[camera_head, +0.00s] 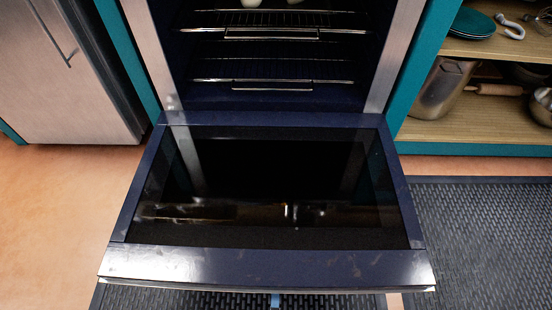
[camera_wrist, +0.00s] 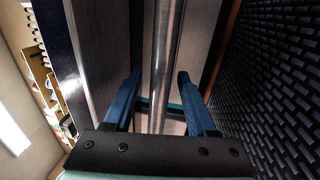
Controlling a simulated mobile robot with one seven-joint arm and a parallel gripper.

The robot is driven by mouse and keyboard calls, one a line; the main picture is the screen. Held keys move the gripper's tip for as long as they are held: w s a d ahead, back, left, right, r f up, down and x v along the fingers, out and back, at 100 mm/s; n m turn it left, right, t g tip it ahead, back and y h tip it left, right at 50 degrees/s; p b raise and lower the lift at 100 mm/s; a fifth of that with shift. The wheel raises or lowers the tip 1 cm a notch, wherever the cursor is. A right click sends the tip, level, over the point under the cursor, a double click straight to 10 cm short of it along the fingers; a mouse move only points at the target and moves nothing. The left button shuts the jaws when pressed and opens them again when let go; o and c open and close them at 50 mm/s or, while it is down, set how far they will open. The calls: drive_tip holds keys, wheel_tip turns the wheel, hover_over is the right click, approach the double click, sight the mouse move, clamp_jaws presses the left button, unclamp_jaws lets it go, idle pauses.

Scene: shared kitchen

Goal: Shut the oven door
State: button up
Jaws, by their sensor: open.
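The oven door (camera_head: 265,264) is folded down, about level, in front of the oven (camera_head: 270,100), whose cavity is wide open. The door has a dark glass panel and a blue frame with a steel front edge. In the wrist view my gripper (camera_wrist: 159,78) is open, with one blue finger on each side of a steel bar handle (camera_wrist: 169,40) on the door's front. I cannot tell whether either finger touches the bar. In the head view only a small blue bit of my gripper (camera_head: 275,300) shows below the door's front edge.
Wire racks (camera_head: 270,78) sit inside the oven, with pale items at the top. A black rubber mat (camera_head: 480,240) covers the floor at right and under the door. Open shelves (camera_head: 475,110) with cookware stand at right; a steel appliance (camera_head: 65,80) stands at left.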

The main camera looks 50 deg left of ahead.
drive_tip(key=shift+x, duration=1.2)
drive_tip(key=shift+c, duration=0.2)
clamp_jaws()
idle(0.5)
